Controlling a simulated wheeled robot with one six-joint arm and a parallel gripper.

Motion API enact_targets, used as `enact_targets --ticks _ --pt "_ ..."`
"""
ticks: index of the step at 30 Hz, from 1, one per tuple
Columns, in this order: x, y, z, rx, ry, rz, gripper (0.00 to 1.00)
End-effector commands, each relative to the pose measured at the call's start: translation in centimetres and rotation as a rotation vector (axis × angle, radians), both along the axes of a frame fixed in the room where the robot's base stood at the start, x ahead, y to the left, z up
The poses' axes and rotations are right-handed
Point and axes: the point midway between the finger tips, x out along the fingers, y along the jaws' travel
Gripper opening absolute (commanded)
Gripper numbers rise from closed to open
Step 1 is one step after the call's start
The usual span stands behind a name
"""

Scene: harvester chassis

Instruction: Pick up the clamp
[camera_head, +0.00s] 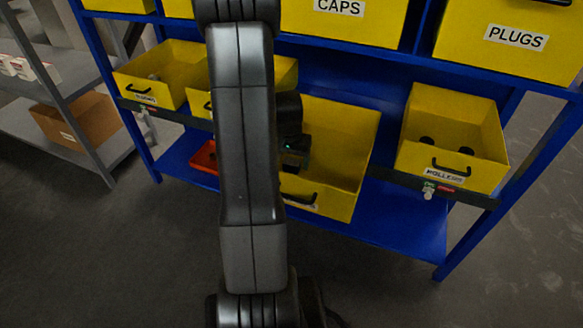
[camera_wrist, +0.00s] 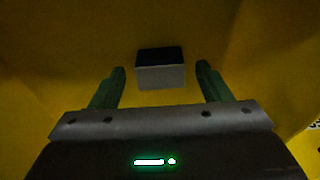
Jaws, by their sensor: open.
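My gripper (camera_wrist: 161,78) is open in the wrist view, with its two green fingers spread apart. A small block with a dark top and a light grey front (camera_wrist: 160,70) shows ahead, between the fingers in the picture. It may be the clamp, but its shape is not clear. No contact with either finger shows. Yellow bin surfaces surround it. In the head view my gripper (camera_head: 294,153) is inside the large open yellow bin (camera_head: 345,150) on the lower shelf. Its fingers and the block are hidden there, and my arm covers the bin's left part.
Blue shelving (camera_head: 410,222) holds several yellow bins. A HOLLEGR-like labelled bin (camera_head: 480,115) stands right, another yellow bin (camera_head: 190,65) left. An orange-red tray (camera_head: 204,159) lies low behind my arm. A grey rack with a brown box (camera_head: 85,122) stands left. The front floor is clear.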

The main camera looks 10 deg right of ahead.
Motion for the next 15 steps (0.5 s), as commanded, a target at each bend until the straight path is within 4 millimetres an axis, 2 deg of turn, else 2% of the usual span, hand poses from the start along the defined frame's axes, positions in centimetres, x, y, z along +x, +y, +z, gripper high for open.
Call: enact_targets --ticks 1,3,10,15 --pt "0.11 -0.05 -0.97 0.001 0.001 0.0 0.71" --pt "0.2 -0.1 -1.5 0.001 0.001 0.0 0.71" --pt "0.26 -0.12 -1.48 0.0 -0.001 0.0 0.69" --pt "0.26 -0.11 -1.47 -0.001 -0.001 0.0 0.36"
